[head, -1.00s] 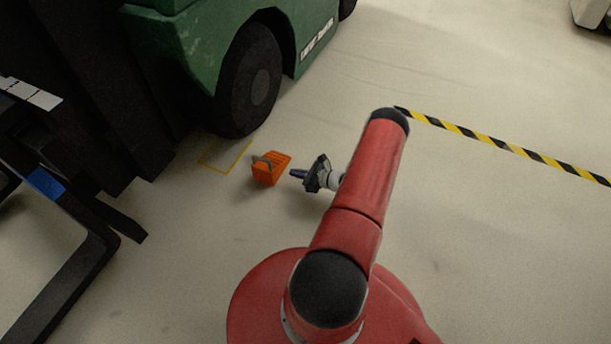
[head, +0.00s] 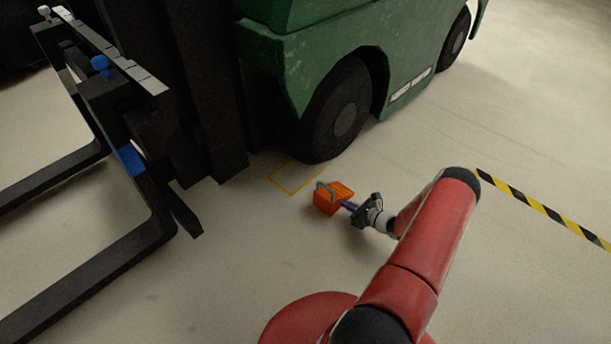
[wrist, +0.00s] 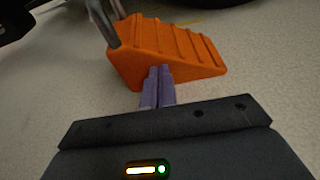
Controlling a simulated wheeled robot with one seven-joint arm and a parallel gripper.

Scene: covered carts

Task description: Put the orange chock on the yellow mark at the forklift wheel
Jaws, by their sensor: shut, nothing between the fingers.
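The orange chock (head: 331,203) sits on the floor, just short of the yellow outlined mark (head: 291,189) at the green forklift's front wheel (head: 341,118). It has a grey handle (head: 322,190) on top. My gripper (head: 346,205) is low beside the chock, on its right. In the wrist view the ridged chock (wrist: 165,52) fills the upper middle, and the purple fingers (wrist: 158,75) are together, with their tips at the chock's near side. Nothing is between them. Whether the tips touch it I cannot tell for sure.
The forklift's black forks (head: 95,275) reach across the floor at left. A yellow and black floor stripe (head: 545,209) runs at right. The floor between the chock and the forks is clear.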

